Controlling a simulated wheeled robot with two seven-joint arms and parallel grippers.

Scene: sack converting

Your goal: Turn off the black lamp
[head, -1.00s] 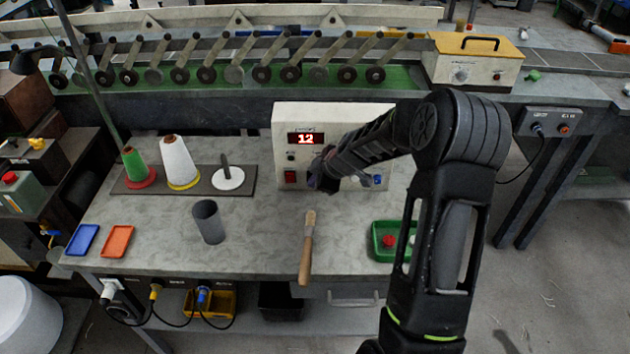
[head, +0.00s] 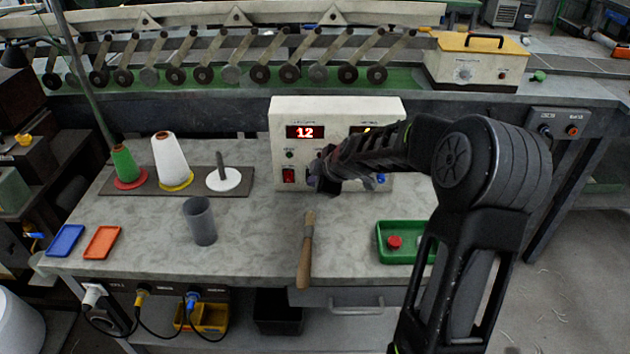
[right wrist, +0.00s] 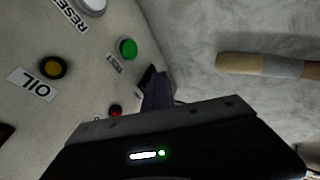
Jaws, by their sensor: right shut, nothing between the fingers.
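A lamp with a dark shade (head: 15,55) sits at the left edge of the head view, beside a thin green pole (head: 88,85). Whether it is lit I cannot tell. My right gripper (head: 322,180) is shut and empty, in front of the lower middle of a white control box (head: 340,112) at the back of the bench. In the right wrist view its dark fingers (right wrist: 156,90) are close to the panel, below a green button (right wrist: 127,48); contact cannot be told. The box has a lit red display (head: 305,132) and a red switch (head: 288,175). My left gripper is out of view.
Cones of yarn stand on a dark board (head: 205,185) at left. A grey cup (head: 200,222), a wooden-handled brush (head: 305,255) and a green tray (head: 408,256) with a red item are on the bench. The bench between cup and brush is clear.

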